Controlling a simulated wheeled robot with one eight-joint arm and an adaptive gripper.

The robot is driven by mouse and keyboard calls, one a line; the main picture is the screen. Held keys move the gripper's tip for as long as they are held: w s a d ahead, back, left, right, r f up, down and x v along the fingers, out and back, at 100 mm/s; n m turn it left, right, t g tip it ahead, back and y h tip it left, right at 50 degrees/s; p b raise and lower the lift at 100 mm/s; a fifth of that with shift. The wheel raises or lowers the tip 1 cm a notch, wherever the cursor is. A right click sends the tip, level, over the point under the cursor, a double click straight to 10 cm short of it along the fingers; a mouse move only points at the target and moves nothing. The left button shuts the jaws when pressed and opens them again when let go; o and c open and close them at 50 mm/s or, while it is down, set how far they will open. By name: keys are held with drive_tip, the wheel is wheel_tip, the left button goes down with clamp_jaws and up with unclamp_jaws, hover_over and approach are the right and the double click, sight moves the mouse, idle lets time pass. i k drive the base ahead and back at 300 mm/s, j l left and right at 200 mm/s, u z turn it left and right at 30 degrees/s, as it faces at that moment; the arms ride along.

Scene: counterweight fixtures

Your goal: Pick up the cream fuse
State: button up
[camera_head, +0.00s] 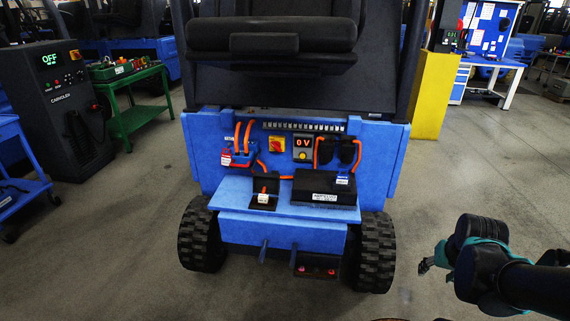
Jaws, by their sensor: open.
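I cannot clearly make out a cream fuse. A small pale, label-like piece (263,198) shows on a black holder (272,183) with a red-orange part, on the blue shelf (232,190) at the back of the blue vehicle; I cannot tell if it is the fuse. A black box (324,187) with a white label stands to its right. My gripper (427,265) is at the right, open and apart from the vehicle, pointing left. Nothing visible is between its fingers, which are small and dark here.
The blue panel (208,150) above the shelf carries orange cables (249,134), a red-and-yellow switch (277,144) and a display (303,142) reading 0 V. A charger cabinet (52,105) reading OFF and a green table (130,100) stand left. Floor between vehicle and gripper is clear.

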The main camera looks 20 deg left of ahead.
sight(262, 198)
drive_tip(key=u, duration=1.25)
